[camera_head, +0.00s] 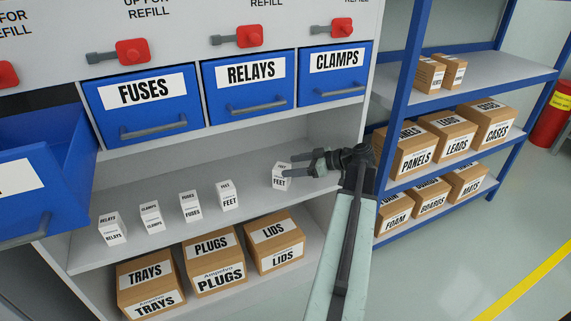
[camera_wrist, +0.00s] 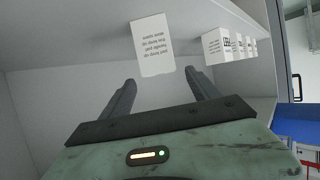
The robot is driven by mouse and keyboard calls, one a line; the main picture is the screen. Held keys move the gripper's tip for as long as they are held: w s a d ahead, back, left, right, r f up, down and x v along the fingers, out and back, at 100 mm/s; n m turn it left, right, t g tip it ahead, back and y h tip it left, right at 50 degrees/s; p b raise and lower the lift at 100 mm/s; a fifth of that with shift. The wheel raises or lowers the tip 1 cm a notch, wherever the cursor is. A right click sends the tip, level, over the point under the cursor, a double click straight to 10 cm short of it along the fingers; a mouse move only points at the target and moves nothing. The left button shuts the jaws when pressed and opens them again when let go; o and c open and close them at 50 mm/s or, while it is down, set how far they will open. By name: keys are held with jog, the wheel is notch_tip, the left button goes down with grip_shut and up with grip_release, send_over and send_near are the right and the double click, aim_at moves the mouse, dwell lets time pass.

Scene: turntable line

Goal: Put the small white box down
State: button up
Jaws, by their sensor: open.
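The small white box (camera_head: 279,178), marked FEET, stands on the light shelf (camera_head: 255,207) at the right end of a row of small boxes. It also shows in the wrist view (camera_wrist: 153,45), just beyond my fingertips and roughly in line with the gap between them. My gripper (camera_head: 293,167) is open and comes at the box from the right. In the wrist view my two fingers (camera_wrist: 160,79) are spread apart with nothing between them. In the head view the fingers hide part of the box, so contact is hard to tell.
Several more white boxes (camera_head: 229,195) stand to the left on the same shelf. Blue labelled drawers (camera_head: 247,88) hang above; the drawer at far left (camera_head: 50,190) is pulled out. Brown cartons (camera_head: 215,262) sit below. A blue rack (camera_head: 402,85) stands at right.

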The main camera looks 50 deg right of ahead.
jog(key=p+v, duration=0.2)
jog(key=v, duration=0.5)
jog(key=shift+s+r, duration=0.15)
jog(key=shift+s, duration=0.1)
jog(key=shift+d, duration=0.1)
dwell(0.9)
